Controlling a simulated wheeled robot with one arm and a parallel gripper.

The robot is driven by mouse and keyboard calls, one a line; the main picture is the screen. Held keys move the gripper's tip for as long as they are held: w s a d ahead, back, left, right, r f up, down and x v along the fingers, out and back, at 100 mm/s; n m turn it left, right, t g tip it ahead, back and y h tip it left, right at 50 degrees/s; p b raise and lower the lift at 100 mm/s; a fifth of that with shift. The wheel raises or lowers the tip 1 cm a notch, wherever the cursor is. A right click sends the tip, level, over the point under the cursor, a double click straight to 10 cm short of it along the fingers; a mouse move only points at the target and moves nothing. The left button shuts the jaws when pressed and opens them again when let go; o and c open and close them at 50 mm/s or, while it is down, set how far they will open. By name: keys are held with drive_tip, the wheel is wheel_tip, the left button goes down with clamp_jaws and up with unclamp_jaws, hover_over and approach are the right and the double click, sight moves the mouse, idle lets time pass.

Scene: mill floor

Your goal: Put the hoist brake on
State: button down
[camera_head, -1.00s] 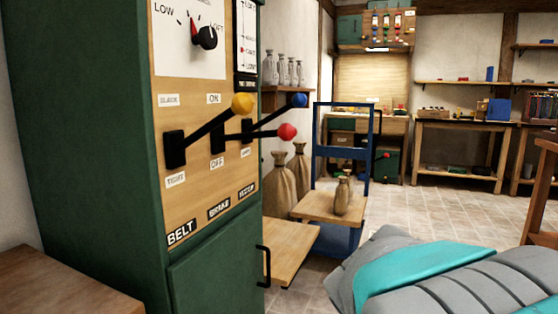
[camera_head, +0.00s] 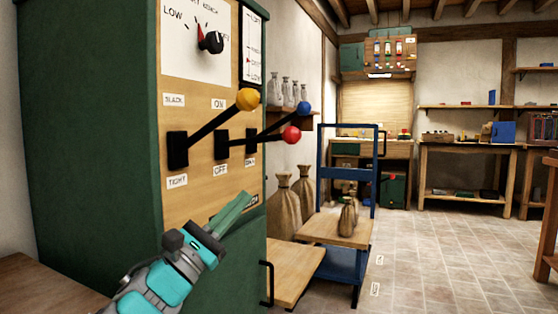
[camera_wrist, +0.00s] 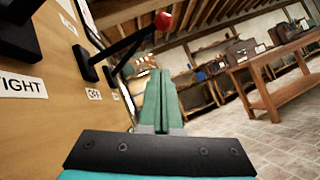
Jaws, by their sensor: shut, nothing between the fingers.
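The brake lever has a black arm and a red knob (camera_head: 291,134); its base (camera_head: 221,145) is on the wooden panel between an ON plate above and an OFF plate below. The arm sticks out nearly level, lower than the yellow-knobbed lever's. In the wrist view the red knob (camera_wrist: 163,20) shows beyond the fingertips, with the OFF plate (camera_wrist: 94,95) at left. My gripper (camera_head: 248,196) is shut and empty, its green fingers pointing up and right below the levers, apart from them.
A yellow-knobbed lever (camera_head: 248,99) stands left of the brake lever, between SLACK and TIGHT plates. A blue-knobbed lever (camera_head: 304,107) is close behind the red knob. A blue trolley (camera_head: 347,174) with sacks stands beyond the green cabinet (camera_head: 85,130).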

sight(258, 139)
drive_tip(key=s+r+x, duration=0.1)
drive_tip(key=s+x, duration=0.1)
drive_tip(key=x, duration=1)
drive_tip(key=shift+d+r, duration=0.3)
drive_tip(key=shift+r, duration=0.15)
